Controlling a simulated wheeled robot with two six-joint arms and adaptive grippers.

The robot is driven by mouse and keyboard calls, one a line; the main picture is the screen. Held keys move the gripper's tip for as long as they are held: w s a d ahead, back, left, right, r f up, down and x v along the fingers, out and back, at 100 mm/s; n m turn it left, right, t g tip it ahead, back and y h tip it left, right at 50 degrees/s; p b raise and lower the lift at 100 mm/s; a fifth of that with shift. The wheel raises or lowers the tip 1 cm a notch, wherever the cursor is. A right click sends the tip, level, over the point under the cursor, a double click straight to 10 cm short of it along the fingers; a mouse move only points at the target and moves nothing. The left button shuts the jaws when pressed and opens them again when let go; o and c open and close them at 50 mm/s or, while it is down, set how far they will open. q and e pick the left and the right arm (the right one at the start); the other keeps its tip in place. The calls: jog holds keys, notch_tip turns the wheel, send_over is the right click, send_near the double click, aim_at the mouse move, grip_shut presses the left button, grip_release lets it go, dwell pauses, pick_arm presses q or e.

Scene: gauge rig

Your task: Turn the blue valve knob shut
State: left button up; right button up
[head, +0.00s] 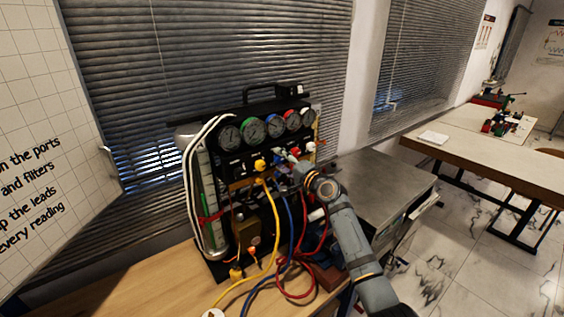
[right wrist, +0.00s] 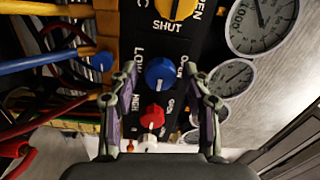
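The blue valve knob (right wrist: 160,73) is on the black panel face in the right wrist view, with a pale pointer mark on it. My right gripper (right wrist: 160,78) is open. Its two fingers stand on either side of the blue knob, with a visible gap on both sides. I cannot tell how deep the fingertips are relative to the knob. In the head view my right gripper (head: 288,159) is at the front of the gauge rig (head: 237,157) and hides the blue knob. My left gripper is not in view.
A yellow knob (right wrist: 182,8) is above the blue one; a red knob (right wrist: 152,117) and a white knob lie below it, between my fingers. Gauges (right wrist: 262,22) line the right. Blue, yellow and red hoses (head: 270,240) hang in front of the rig on the wooden bench (head: 140,285).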

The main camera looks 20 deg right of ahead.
jog(key=shift+s, duration=0.15)
jog(key=v, duration=1.1)
jog(key=shift+s, duration=0.35)
jog(key=shift+d, duration=0.15)
